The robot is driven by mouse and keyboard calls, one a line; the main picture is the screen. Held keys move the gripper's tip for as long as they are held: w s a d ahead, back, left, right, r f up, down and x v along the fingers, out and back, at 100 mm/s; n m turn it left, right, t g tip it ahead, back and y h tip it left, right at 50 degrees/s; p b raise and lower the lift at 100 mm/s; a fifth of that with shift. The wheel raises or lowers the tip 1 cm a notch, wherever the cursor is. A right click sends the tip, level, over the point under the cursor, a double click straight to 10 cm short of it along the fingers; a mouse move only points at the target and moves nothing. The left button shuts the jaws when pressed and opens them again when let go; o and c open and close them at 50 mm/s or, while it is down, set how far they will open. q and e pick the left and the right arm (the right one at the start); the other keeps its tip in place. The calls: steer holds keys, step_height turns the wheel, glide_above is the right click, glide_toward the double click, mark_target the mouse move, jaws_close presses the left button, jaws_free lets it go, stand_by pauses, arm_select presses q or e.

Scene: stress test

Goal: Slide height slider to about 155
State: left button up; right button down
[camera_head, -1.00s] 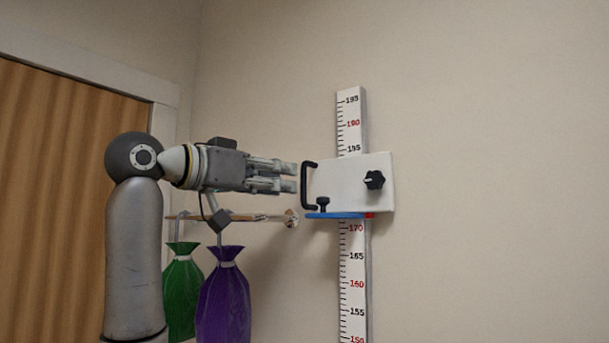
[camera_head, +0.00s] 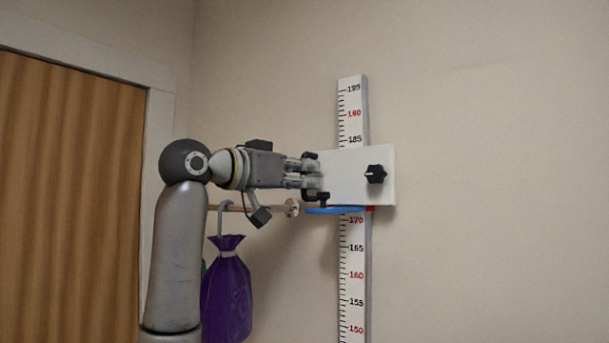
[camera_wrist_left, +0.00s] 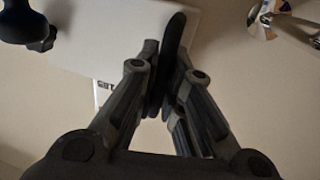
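The height slider is a white plate (camera_head: 372,160) on a vertical ruler (camera_head: 352,250), with a black handle (camera_head: 310,197) at its left, a black knob (camera_head: 376,174) and a blue tongue (camera_head: 335,210). Its red mark (camera_head: 369,208) stands a little above 170, near 172. My left gripper (camera_head: 314,173) is at the handle. In the left wrist view its fingers (camera_wrist_left: 167,80) press close on both sides of the black handle bar (camera_wrist_left: 173,35), with no clear gap. They hide part of the handle. My right gripper is out of view.
A purple bag (camera_head: 227,290) hangs from a wooden rod (camera_head: 235,208) below my left forearm. A brown panelled surface (camera_head: 70,200) with a white frame is at the left. The wall right of the ruler is clear.

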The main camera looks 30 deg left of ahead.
arm_select(q)
jaws_close()
step_height(320, 180, down, 17)
steer(key=b, duration=1.3)
steer(key=shift+r, duration=0.15)
steer(key=o, duration=0.7)
jaws_free()
steer(key=v, duration=1.2)
